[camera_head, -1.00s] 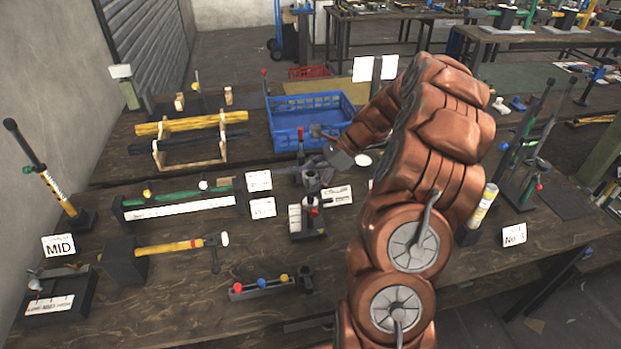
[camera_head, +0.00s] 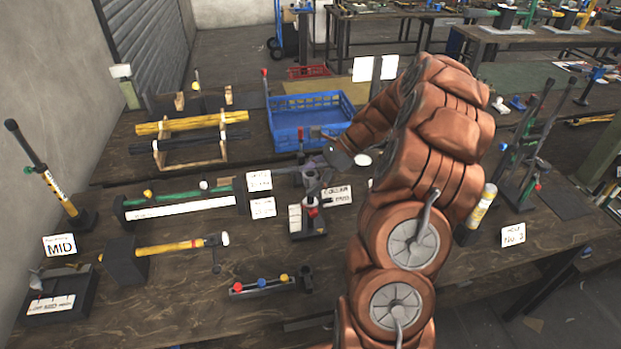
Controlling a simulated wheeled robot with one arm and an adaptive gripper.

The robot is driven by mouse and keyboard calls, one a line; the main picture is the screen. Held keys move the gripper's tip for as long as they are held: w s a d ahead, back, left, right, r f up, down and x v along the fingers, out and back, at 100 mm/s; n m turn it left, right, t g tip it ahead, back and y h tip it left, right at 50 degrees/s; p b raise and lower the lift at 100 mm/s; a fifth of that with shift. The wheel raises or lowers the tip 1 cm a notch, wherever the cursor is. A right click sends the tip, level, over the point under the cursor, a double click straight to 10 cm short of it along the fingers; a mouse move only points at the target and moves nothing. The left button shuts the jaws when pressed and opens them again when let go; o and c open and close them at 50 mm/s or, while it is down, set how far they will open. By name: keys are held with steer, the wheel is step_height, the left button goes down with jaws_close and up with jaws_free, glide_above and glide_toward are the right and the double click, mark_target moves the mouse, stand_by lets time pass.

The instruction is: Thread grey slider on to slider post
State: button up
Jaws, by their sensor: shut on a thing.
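My gripper (camera_head: 322,170) is small and partly hidden by its own wrist, at the middle of the table behind the small press. It is shut on a small grey piece (camera_head: 312,182), which looks like the grey slider. The grey piece is just above the dark press (camera_head: 307,217) with red parts. A thin dark upright post (camera_head: 300,143) stands just behind and left of the gripper; I cannot tell for sure that it is the slider post. Whether the slider touches any post cannot be told from this view.
A blue crate (camera_head: 286,136) stands behind the gripper. White label cards (camera_head: 263,207) stand left of the press. A green rod in a long holder (camera_head: 180,209) and a yellow-handled hammer (camera_head: 172,248) lie to the left. Tall levers (camera_head: 525,160) stand at the right.

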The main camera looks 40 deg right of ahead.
steer(key=shift+f+b, duration=1.15)
steer(key=shift+f, duration=2.5)
steer(key=o, duration=0.9)
steer(key=shift+c, duration=0.2)
steer(key=v, duration=1.2)
step_height(320, 180, up, 4)
steer(key=n+g, duration=0.2)
steer(key=n, duration=0.3)
glide_above(310, 207)
steer(key=s+a, duration=0.3)
steer(key=s, duration=0.1)
steer(key=s+a+r+n+g+h, duration=0.1)
steer(key=s+a+n, duration=0.2)
steer(key=a, duration=0.3)
steer(key=s+a+r+n+g+h, duration=0.1)
steer(key=s+a+n+g, duration=0.15)
steer(key=a, duration=0.35)
steer(key=s+a+f+n+h, duration=0.1)
steer(key=s+a+n+h, duration=0.2)
steer(key=s+n, duration=0.3)
steer(key=s+a+f+n+h, duration=0.1)
steer(key=s+n, duration=0.5)
steer(key=s, duration=0.9)
steer(key=shift+a+f+h, duration=0.25)
steer(key=shift+a+h, duration=0.65)
steer(key=shift+h, duration=0.2)
